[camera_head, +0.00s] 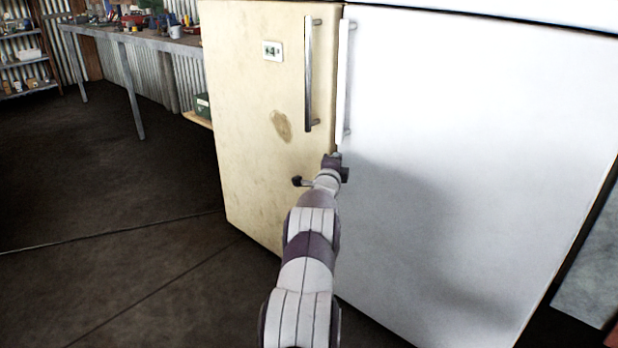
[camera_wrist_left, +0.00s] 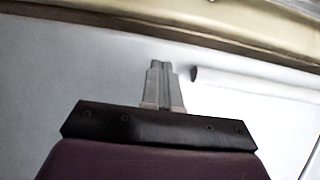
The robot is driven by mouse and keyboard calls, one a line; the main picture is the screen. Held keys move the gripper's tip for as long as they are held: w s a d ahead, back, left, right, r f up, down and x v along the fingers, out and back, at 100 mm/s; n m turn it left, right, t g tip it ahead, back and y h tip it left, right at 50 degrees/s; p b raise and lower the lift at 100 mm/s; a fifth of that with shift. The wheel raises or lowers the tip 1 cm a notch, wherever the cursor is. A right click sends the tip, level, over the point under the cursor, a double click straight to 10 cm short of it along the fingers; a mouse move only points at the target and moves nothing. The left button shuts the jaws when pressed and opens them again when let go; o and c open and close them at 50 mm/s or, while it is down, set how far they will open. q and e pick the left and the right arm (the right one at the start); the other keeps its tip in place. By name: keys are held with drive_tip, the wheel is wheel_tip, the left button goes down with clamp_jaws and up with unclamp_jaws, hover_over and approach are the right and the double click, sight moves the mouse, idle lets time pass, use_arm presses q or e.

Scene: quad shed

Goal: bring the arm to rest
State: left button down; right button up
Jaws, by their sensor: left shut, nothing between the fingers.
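My left arm (camera_head: 307,245) reaches forward from the bottom of the head view toward a pair of tall doors. Its gripper (camera_head: 335,158) is in front of the seam between the cream door (camera_head: 250,110) and the white door (camera_head: 470,150), just below the lower ends of the two handles. In the left wrist view the fingers (camera_wrist_left: 160,68) are together with nothing between them. The white handle (camera_wrist_left: 250,84) lies to the right of the fingertips there, apart from them in the picture. Whether the gripper touches a door cannot be told. My right gripper is not in view.
The cream door has a metal handle (camera_head: 308,75) and the white door a white handle (camera_head: 344,80). A workbench (camera_head: 150,40) with tools stands at the back left, beside shelves (camera_head: 25,60). The dark floor (camera_head: 110,220) at the left is clear.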

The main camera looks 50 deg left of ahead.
use_arm(q)
drive_tip(key=s+d+p, duration=0.1)
drive_tip(key=s+p, duration=0.1)
drive_tip(key=s, duration=0.7)
drive_tip(key=shift+s+f, duration=0.25)
drive_tip(key=shift+f, duration=0.05)
drive_tip(key=shift+d, duration=0.1)
